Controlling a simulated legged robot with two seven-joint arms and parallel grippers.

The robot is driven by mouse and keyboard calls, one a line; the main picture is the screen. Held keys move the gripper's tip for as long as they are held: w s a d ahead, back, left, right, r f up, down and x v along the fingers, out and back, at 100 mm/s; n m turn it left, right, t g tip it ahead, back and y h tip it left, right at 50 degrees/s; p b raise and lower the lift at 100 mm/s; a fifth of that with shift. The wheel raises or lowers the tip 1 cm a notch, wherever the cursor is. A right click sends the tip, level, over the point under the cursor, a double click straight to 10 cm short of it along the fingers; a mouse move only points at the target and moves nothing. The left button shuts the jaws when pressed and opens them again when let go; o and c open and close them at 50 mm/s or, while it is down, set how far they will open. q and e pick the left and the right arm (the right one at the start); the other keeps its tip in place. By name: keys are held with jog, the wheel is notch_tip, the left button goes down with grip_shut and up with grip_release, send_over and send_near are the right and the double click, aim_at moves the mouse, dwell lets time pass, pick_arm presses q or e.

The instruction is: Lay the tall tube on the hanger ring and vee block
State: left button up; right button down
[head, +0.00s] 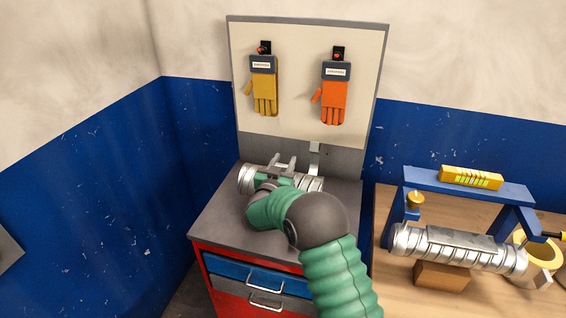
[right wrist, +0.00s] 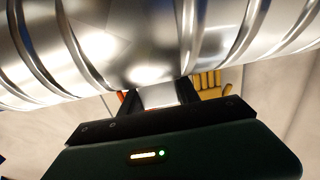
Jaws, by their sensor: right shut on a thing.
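A silver spiral-ribbed tube (head: 247,178) lies roughly level over the cabinet top. My right gripper (head: 280,166) is shut on it near its middle. The tube fills the upper part of the right wrist view (right wrist: 130,45), with the gripper body below it. I cannot tell whether the tube touches the cabinet top. A second silver ribbed duct (head: 480,255) lies level on the bench at right, above a brown block (head: 441,276). A yellow-rimmed ring (head: 541,251) is at its right end. I cannot tell which part is the hanger ring. My left gripper is not in view.
The red cabinet (head: 233,299) has a grey top (head: 222,213). A board behind it holds a yellow glove (head: 264,90) and an orange glove (head: 334,100). A blue frame (head: 455,187) with a yellow level (head: 471,177) stands over the wooden bench (head: 388,289).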

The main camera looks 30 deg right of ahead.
jog(key=shift+f, duration=0.35)
jog(key=shift+a+f+b, duration=0.1)
jog(key=shift+f+b, duration=0.25)
jog(key=shift+b, duration=0.15)
jog(key=shift+f+b, duration=1.4)
jog(key=shift+f, duration=0.65)
jog(key=c, duration=0.9)
grip_release()
jog(key=shift+r, duration=0.1)
jog(key=shift+o, duration=0.4)
jog(key=b+v, duration=0.1)
jog(key=v, duration=1.5)
jog(key=shift+s+a, duration=0.3)
